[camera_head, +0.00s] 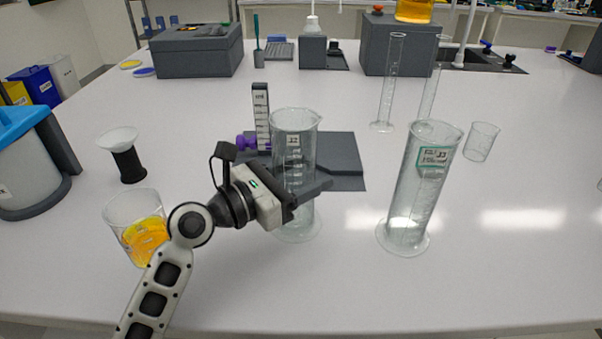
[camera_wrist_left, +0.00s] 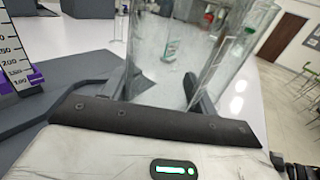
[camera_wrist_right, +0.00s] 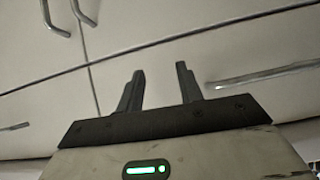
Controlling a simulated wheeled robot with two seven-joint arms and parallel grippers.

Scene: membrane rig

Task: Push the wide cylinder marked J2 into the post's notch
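The wide clear glass cylinder J2 (camera_head: 293,150) stands upright on the white table, in front of the dark grey base plate (camera_head: 345,160). Behind it to the left rises the black post (camera_head: 261,118) with a white scale and a purple knob. My left gripper (camera_head: 312,188) holds the cylinder at mid-height, one finger across its near side. The left wrist view shows the glass (camera_wrist_left: 165,60) between the two fingers; exact contact is hard to see through it. The notch is hidden. My right gripper (camera_wrist_right: 160,85) is open and empty, facing pale cabinet fronts.
A second wide cylinder, J3 (camera_head: 418,185), stands to the right. Thin cylinders (camera_head: 392,85) and a small beaker (camera_head: 481,142) are behind it. A beaker of orange liquid (camera_head: 140,230) and a black-and-white funnel-topped item (camera_head: 126,160) are at left. The table's front right is clear.

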